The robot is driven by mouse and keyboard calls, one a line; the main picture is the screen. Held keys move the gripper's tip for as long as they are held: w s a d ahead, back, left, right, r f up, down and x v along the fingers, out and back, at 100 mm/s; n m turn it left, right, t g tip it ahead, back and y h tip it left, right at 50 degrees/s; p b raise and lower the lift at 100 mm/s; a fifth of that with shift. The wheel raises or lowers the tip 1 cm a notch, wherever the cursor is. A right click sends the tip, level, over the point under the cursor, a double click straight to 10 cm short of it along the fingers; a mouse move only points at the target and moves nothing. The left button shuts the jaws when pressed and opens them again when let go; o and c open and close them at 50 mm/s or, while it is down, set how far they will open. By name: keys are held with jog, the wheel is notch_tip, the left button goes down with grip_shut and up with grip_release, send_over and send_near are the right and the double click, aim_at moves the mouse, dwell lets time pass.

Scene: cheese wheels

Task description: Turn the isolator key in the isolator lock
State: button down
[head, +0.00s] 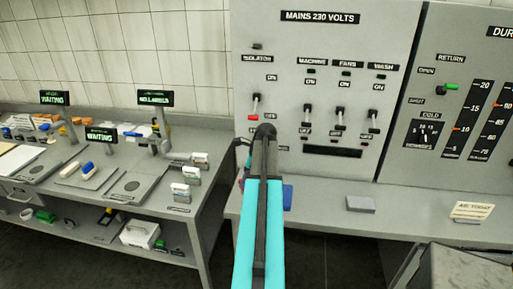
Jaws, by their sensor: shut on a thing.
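The isolator switch (256,103), marked ISOLATOR, is at the left of the grey MAINS 230 VOLTS panel (390,40). A small red part (253,117) sits just below its lever. My teal arm rises in front of the panel, and its dark joint covers the area below the switch. Only a dark sliver of what looks like my gripper (242,145) shows left of the arm, by the panel's lower left edge. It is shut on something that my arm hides. I cannot make out the isolator key or the isolator lock, nor whether they touch.
Machine, fans and wash levers (340,115) stand right of the isolator. A grey ledge (400,205) below holds a blue item (288,195), a grey block (360,204) and a note card (472,210). A cluttered bench (205,215) with lit displays stands left.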

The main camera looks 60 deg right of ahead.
jog(key=shift+r+p, duration=1.9)
jog(key=shift+r, duration=0.45)
dwell(0.6)
jog(key=shift+r+p, duration=1.25)
jog(key=shift+r, duration=0.15)
